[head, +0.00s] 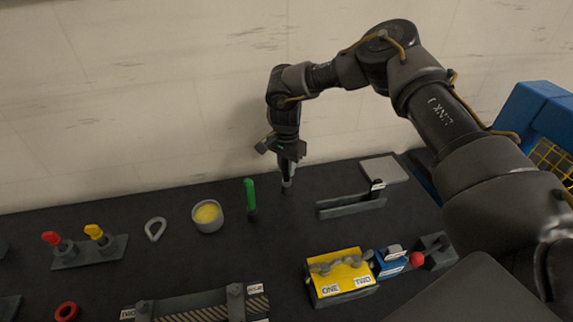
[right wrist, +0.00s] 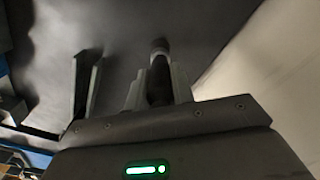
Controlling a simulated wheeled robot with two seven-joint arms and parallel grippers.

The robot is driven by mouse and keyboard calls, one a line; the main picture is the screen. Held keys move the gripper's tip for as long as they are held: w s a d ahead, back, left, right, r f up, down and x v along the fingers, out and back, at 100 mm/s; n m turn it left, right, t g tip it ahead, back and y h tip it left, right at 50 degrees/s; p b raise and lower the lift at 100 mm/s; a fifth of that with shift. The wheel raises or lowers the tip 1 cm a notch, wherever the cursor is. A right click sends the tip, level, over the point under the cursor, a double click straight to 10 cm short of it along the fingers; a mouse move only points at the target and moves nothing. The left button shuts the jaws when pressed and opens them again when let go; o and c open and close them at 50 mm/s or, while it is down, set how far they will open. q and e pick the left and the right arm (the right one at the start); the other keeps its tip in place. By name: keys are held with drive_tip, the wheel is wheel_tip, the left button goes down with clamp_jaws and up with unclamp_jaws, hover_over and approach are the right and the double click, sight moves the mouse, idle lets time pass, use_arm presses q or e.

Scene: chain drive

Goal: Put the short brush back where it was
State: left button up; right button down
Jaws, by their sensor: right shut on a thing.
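My right gripper (head: 288,160) points down over the back of the dark table. It is shut on a slim dark thing (right wrist: 158,80) with a greyish end, which I take to be the short brush. In the head view only its lower end (head: 287,186) shows below the fingers, at or just above the table top; I cannot tell if it touches. In the right wrist view it sits between the two fingers (right wrist: 157,92). A green-handled tool (head: 250,194) stands upright to the left of the gripper. My left gripper is out of view.
A cup of yellow stuff (head: 207,216) and a grey ring (head: 155,229) are to the left. A grey rail (head: 351,206) and a light square plate (head: 384,169) are to the right. A yellow block with chain (head: 341,275) is in front. The wall is close behind.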

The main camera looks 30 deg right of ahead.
drive_tip(key=shift+f, duration=0.1)
drive_tip(key=c, duration=1.6)
unclamp_jaws()
drive_tip(key=shift+f, duration=0.1)
drive_tip(key=shift+c, duration=0.2)
drive_tip(key=o, duration=0.5)
drive_tip(key=shift+c, duration=0.2)
drive_tip(key=shift+r, duration=0.6)
wheel_tip(320, 180, up, 10)
drive_tip(key=b, duration=0.3)
drive_tip(key=shift+f, duration=0.2)
drive_tip(key=shift+r, duration=0.85)
